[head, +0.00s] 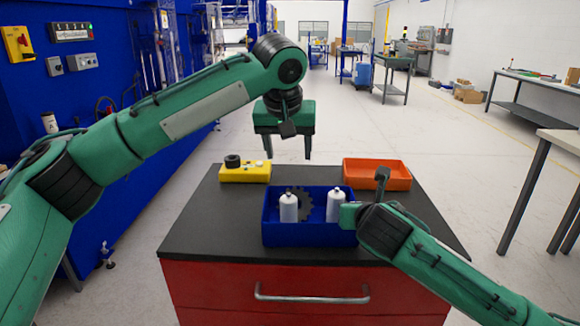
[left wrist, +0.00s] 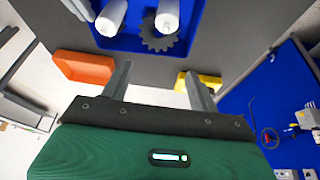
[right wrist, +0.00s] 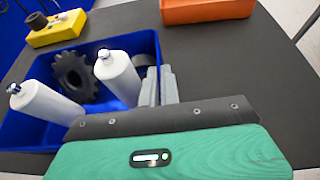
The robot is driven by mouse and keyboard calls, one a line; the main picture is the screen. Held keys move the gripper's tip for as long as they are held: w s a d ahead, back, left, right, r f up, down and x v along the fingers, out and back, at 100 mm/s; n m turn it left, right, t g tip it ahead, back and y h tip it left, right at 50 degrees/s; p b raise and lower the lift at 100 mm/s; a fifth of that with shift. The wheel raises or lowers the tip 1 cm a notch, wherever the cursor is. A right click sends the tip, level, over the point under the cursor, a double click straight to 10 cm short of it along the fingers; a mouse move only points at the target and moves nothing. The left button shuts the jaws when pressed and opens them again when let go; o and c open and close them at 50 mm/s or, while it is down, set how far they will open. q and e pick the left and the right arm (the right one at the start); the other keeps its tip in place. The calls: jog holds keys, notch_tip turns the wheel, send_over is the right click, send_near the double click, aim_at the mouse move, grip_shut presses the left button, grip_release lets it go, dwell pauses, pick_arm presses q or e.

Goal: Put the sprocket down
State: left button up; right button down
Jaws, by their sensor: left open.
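The sprocket (head: 304,203) is a dark toothed wheel inside the blue bin (head: 310,236), between and behind two white bottles. It also shows in the left wrist view (left wrist: 156,36) and in the right wrist view (right wrist: 74,74), partly hidden by a bottle. My left gripper (head: 288,156) is open and empty, pointing down above the far edge of the table, behind the bin and apart from the sprocket. My right gripper is at the bin's right side; its fingers (right wrist: 159,70) are close together with nothing visible between them. A grey rounded shape is partly hidden beside them.
The white bottles (head: 288,208) (head: 334,205) stand in the bin. A yellow block with a dark round piece (head: 245,172) sits at the back left of the black tabletop (head: 205,215). An orange tray (head: 376,174) is at the back right. The left side of the tabletop is clear.

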pick_arm(q)
jog(key=v, duration=0.5)
pick_arm(e)
jog(key=c, duration=1.6)
grip_release()
jog(key=shift+o, duration=0.2)
